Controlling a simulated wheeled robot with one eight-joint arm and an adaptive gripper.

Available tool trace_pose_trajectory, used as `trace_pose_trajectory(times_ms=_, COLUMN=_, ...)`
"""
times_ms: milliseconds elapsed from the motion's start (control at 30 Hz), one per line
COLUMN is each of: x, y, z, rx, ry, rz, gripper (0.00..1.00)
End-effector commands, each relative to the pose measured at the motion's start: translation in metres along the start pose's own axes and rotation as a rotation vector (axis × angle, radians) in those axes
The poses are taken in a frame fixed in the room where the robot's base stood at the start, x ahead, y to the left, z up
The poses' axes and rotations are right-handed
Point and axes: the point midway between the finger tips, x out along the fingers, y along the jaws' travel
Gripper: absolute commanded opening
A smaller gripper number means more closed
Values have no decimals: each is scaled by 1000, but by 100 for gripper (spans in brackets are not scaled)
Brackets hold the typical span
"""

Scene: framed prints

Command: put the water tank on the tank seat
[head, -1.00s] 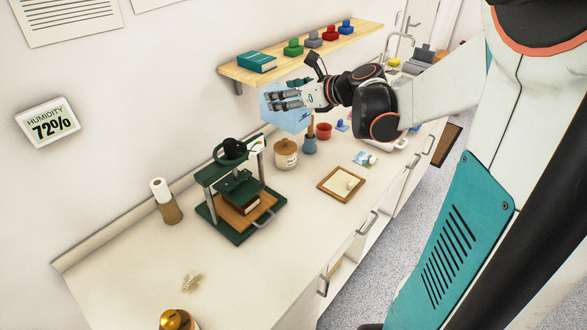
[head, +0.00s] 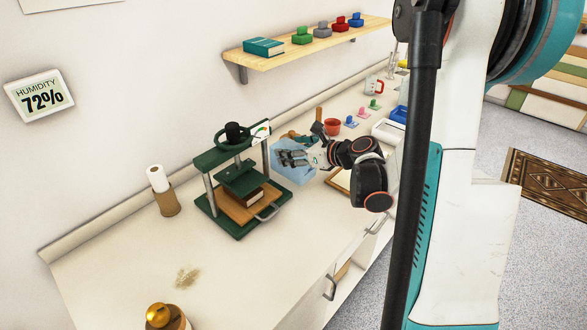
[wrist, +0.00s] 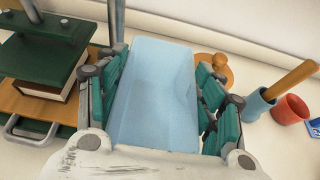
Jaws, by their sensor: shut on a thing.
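The water tank (head: 291,176) is a light blue, see-through box. My gripper (head: 284,158) is shut on it, low over the counter just right of the green press. I cannot tell whether its underside touches the counter. In the wrist view the tank (wrist: 150,85) lies between the green-and-grey fingers of my gripper (wrist: 162,92), which press on both its sides. I cannot make out the tank seat for certain; a white tray-like thing (head: 387,131) stands further along the counter at right, partly hidden by my arm.
The green press (head: 211,201) stands close left of the tank, holding a book. A wooden-lidded jar (wrist: 222,68), a blue pot (wrist: 258,104) with a wooden handle and a red cup (wrist: 290,108) stand close right. A shelf (head: 300,48) hangs above. The front-left counter is mostly clear.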

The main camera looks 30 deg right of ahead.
Motion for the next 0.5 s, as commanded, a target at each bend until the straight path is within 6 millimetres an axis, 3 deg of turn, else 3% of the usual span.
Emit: trace_pose_trajectory(times_ms=500, x=18, y=0, z=-44, rx=0, ry=0, rz=0, gripper=22)
